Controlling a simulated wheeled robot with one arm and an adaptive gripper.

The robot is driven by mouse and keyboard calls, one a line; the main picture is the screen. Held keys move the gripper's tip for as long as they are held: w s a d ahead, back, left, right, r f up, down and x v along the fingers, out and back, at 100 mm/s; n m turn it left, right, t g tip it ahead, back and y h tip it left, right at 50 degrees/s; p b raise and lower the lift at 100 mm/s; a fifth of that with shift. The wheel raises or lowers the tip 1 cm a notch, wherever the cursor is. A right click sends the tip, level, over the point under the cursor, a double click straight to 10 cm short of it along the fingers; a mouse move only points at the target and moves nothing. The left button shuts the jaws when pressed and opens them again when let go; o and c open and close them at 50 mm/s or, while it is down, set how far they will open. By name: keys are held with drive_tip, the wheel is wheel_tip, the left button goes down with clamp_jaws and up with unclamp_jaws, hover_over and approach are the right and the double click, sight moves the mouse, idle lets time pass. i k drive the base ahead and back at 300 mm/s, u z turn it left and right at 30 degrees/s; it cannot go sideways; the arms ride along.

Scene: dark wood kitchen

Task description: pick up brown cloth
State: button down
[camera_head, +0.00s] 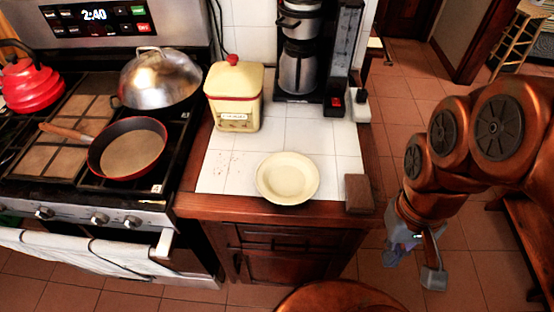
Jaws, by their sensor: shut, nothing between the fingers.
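A small brown folded piece (357,193), which looks like the brown cloth, lies at the front right corner of the white tiled counter (225,180). It is to the right of a cream plate (288,178). My gripper (418,258) hangs over the floor to the right of the counter. It points down, is apart from the cloth, and sits lower in the picture. It is shut and empty. Nothing visibly hides the cloth.
A yellow canister (235,95) and a coffee maker (298,55) stand behind the plate. The stove at left bears a red-rimmed pan (128,147), a domed wok (160,80) and a red kettle (32,82). A round wooden seat (338,300) is in front.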

sight(358, 197)
drive_tip(key=z, duration=1.85)
drive_tip(key=k, duration=1.5)
drive_tip(key=u, duration=1.8)
drive_tip(key=i, duration=0.5)
drive_tip(key=u, duration=0.1)
